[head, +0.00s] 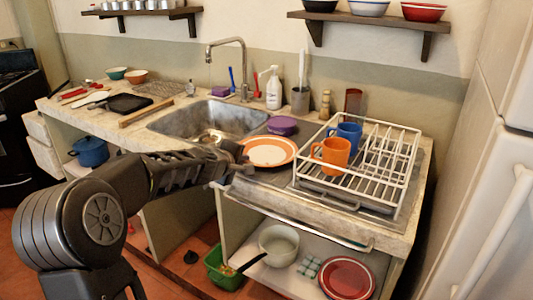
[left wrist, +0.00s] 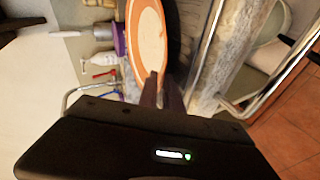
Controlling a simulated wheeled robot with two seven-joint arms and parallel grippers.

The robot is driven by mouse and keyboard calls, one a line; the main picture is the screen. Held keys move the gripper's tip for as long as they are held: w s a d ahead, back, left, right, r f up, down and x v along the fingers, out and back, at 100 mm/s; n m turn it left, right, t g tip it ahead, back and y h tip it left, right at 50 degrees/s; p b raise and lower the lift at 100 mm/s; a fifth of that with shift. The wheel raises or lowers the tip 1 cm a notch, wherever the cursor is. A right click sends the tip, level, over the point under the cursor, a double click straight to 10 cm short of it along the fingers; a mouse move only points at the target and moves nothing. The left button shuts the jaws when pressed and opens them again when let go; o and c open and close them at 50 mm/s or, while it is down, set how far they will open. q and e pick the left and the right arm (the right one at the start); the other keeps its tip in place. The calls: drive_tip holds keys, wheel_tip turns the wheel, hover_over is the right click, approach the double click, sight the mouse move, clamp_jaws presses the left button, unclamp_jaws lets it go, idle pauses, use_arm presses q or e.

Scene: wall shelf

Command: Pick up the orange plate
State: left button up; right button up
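The orange plate (head: 269,151), with a wide orange rim and a pale centre, is on the counter between the sink and the dish rack in the head view. It also shows in the left wrist view (left wrist: 150,35), foreshortened and upright in the picture. My left gripper (head: 243,156) is at the plate's left edge. In the left wrist view its two dark fingers (left wrist: 162,92) are close together at the plate's near rim. I cannot tell whether the rim is pinched between them. My right gripper is not in view.
A white dish rack (head: 408,160) holds an orange mug (head: 331,157) and a blue mug (head: 347,133), right of the plate. A purple container (head: 282,126) is just behind the plate. The sink (head: 215,117) lies to the left. A metal rail (head: 300,222) runs along the counter's front.

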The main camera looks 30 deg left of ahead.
use_arm(q)
drive_tip(key=shift+w+a+f, duration=0.15)
drive_tip(key=shift+w+f, duration=0.05)
drive_tip(key=shift+w, duration=0.2)
clamp_jaws()
idle(1.4)
wheel_tip(320, 180, up, 10)
drive_tip(key=p, duration=0.8)
drive_tip(key=shift+p, duration=0.4)
drive_tip(key=shift+r, duration=0.3)
